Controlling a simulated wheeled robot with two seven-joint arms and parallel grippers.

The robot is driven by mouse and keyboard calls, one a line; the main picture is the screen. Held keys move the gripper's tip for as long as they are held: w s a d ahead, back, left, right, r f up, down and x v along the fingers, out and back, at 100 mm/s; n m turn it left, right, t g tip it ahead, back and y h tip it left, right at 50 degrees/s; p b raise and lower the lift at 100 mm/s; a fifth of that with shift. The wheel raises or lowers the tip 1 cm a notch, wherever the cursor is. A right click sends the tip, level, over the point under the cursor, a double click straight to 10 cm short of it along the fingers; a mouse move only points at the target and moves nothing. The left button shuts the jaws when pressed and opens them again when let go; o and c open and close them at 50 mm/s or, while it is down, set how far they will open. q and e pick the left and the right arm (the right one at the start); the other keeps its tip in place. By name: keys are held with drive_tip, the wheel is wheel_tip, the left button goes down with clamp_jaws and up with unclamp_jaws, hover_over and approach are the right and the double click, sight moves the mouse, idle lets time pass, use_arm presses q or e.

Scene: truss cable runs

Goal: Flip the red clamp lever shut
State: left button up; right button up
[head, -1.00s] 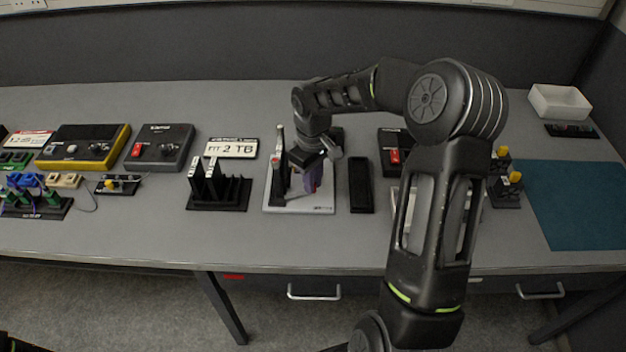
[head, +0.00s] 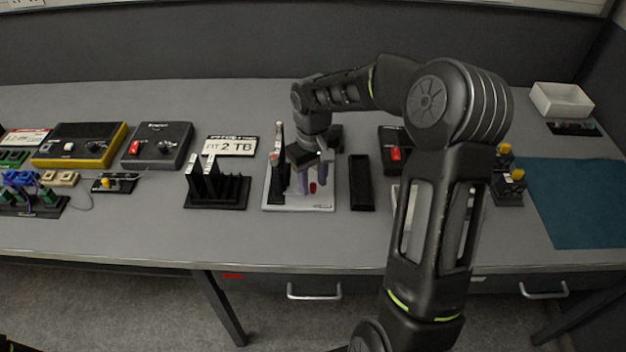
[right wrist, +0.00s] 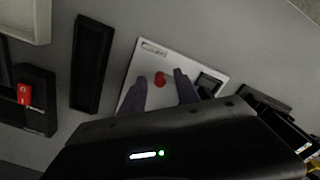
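A white base plate (head: 300,206) carries a dark upright fixture (head: 278,180) on its left side. A small red part (head: 312,187), apparently the clamp lever's end, shows low over the plate. The right wrist view shows it as a rounded red cap (right wrist: 160,78). My right gripper (head: 309,184) points down over the plate, its two purple-grey fingers apart. In the right wrist view the fingers (right wrist: 160,86) stand either side of the red cap, with gaps visible. The lever's arm and hinge are hidden.
A black slotted rack (head: 228,192) stands left of the plate, and a long black tray (head: 361,183) lies close on its right. A black box with a red switch (head: 395,154) sits farther right. The front table strip is clear.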

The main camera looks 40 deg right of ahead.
sight(313, 185)
wheel_tip(313, 185, up, 8)
drive_tip(key=shift+f+b, duration=0.1)
drive_tip(key=shift+b, duration=0.2)
idle(0.3)
idle(0.4)
